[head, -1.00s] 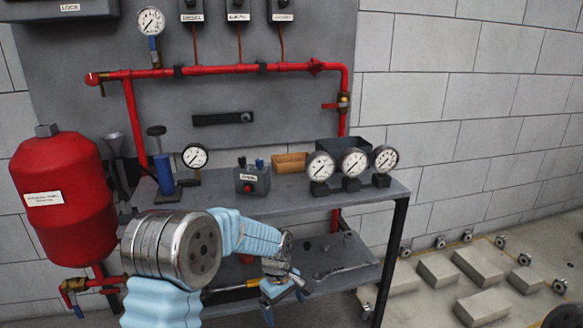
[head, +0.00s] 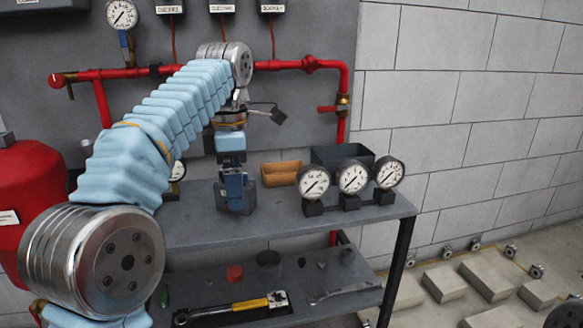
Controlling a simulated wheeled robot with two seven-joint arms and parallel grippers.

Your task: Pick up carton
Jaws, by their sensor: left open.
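A small orange-brown box (head: 281,174), the only carton-like thing I see, lies on the grey table top left of the row of gauges. My left gripper (head: 234,205) points down just left of this box, apart from it, over the grey control box. It is open and I see nothing held in it. Its blue fingers partly hide the control box (head: 249,197). My right gripper is not in view.
Three round gauges (head: 352,177) stand along the right of the table top (head: 290,228), with a dark open bin (head: 342,158) behind them. My left arm hides part of the table's left side. The lower shelf (head: 215,286) holds a yellow-handled wrench (head: 235,306) and small parts.

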